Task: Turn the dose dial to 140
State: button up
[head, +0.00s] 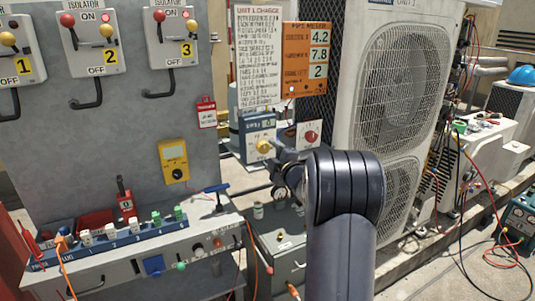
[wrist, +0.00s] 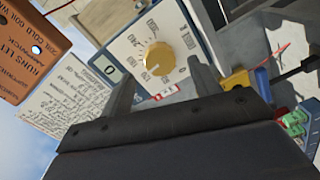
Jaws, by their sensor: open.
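The dose dial (head: 264,146) is a round yellow knob on a white panel with a blue frame. It also shows in the wrist view (wrist: 158,56), with printed scale numbers around it, too small to read surely. A small display (wrist: 109,71) on the same box seems to read 0. My gripper (wrist: 162,84) is open, its two grey fingers pointing toward the dial panel. The dial shows beyond and between the fingertips, apart from them, and nothing is held. In the head view my gripper (head: 283,165) is just right of and below the dial, partly hidden by my arm.
A panel with a red knob (head: 310,136) stands right of the dial. An orange pipe meter (head: 306,58) and a text board (head: 257,60) hang above. A grey isolator cabinet (head: 110,140) is left. A large condenser (head: 400,90) stands right.

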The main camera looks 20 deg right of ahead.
aim_at(265, 149)
jog(key=s, duration=0.7)
jog(key=shift+s+d+b, duration=0.15)
jog(key=shift+s+b, duration=0.15)
jog(key=shift+b, duration=0.1)
jog(key=shift+w, duration=0.1)
jog(key=w+p, duration=0.1)
jog(key=w, duration=0.9)
jog(key=shift+w+a+p, duration=0.2)
jog(key=shift+w+p, duration=0.15)
jog(key=shift+s, duration=0.1)
